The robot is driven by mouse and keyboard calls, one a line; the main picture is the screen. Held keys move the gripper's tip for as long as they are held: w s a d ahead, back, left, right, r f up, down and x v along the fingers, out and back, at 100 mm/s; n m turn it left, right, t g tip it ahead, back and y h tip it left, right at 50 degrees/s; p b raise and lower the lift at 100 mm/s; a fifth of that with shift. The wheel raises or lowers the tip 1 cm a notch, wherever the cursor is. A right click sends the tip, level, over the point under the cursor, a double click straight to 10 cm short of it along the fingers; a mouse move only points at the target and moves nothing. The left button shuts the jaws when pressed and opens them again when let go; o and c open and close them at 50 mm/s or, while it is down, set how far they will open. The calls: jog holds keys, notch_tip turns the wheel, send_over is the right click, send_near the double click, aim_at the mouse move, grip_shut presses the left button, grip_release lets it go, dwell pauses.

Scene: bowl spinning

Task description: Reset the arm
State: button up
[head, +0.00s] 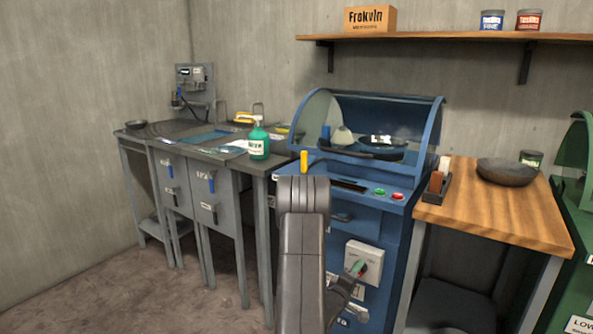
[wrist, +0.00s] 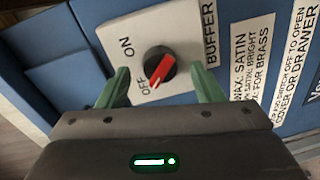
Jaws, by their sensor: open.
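My gripper (wrist: 161,70) is open, with one green finger on each side of the red and black buffer switch (wrist: 160,68) in the wrist view. The fingers look apart from the knob, with nothing between them held. The white-marked end of the red pointer is toward OFF. The switch sits on a white plate (wrist: 178,40) marked ON and OFF. In the head view my arm reaches to the front of the blue buffer machine (head: 345,215), and my gripper (head: 357,268) is in front of the plate (head: 372,252), hiding most of the knob.
The blue machine has a clear curved cover (head: 318,115). A wooden table (head: 500,222) with a dark bowl (head: 507,172) stands at right. Grey benches with a green bottle (head: 259,140) stand at left. A shelf (head: 450,37) hangs above. Floor at front left is clear.

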jog(key=f+p+v, duration=0.1)
jog(key=v, duration=1.1)
jog(key=shift+m, duration=0.3)
jog(key=x, duration=0.4)
jog(key=b+x, duration=0.1)
jog(key=x, duration=0.9)
jog(key=shift+d+r+b, duration=0.1)
jog(key=shift+r+b, duration=0.25)
jog(key=shift+b, duration=0.05)
jog(key=shift+f+m+t+y+p, duration=0.15)
jog(key=shift+m+t+p, duration=0.35)
jog(key=shift+m, duration=3.65)
jog(key=shift+r+m+t+y+p, duration=0.15)
jog(key=shift+m+p, duration=0.5)
jog(key=shift+m, duration=3.5)
jog(key=shift+f, duration=0.15)
